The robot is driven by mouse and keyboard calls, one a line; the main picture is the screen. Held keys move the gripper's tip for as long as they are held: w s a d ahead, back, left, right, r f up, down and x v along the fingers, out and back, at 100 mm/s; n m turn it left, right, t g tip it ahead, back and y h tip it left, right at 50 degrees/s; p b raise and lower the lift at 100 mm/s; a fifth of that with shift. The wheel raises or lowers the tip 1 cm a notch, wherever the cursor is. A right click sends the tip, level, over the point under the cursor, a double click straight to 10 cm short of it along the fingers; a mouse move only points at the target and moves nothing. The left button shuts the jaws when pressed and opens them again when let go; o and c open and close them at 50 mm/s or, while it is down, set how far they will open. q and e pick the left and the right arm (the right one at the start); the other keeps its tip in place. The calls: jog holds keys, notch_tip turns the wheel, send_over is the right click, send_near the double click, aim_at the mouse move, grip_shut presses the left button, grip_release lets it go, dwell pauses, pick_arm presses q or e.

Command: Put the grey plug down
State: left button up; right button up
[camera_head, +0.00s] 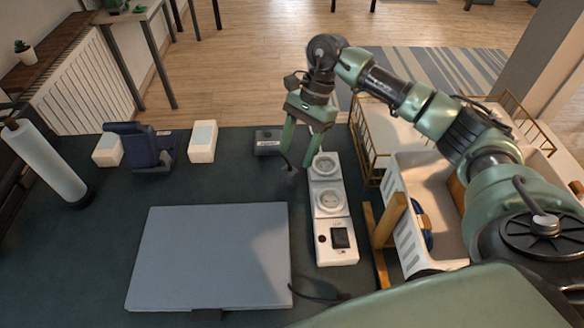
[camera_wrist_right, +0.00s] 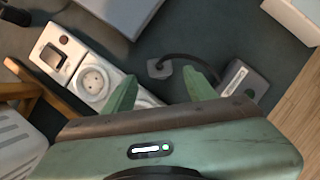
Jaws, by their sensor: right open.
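The grey plug (camera_head: 290,176) is just left of the white power strip (camera_head: 330,222), below my right gripper's fingertips. A dark cord arches from it to a small grey box (camera_head: 267,141). In the right wrist view the plug (camera_wrist_right: 160,69) shows beyond and between the fingertips, apart from both fingers. It appears to be on the dark table, though its exact height is hard to tell. My right gripper (camera_head: 296,157) is open and empty, pointing down. The strip's two round sockets look empty. My left gripper is not in view.
A closed grey laptop-like slab (camera_head: 210,258) lies left of the strip. A wooden stand (camera_head: 382,238) and a white rack (camera_head: 407,225) stand right of it. A blue holder (camera_head: 142,147) between white blocks and a white roll (camera_head: 45,162) are at the left.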

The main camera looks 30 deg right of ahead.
jog(key=v, duration=0.5)
jog(key=shift+b, duration=0.3)
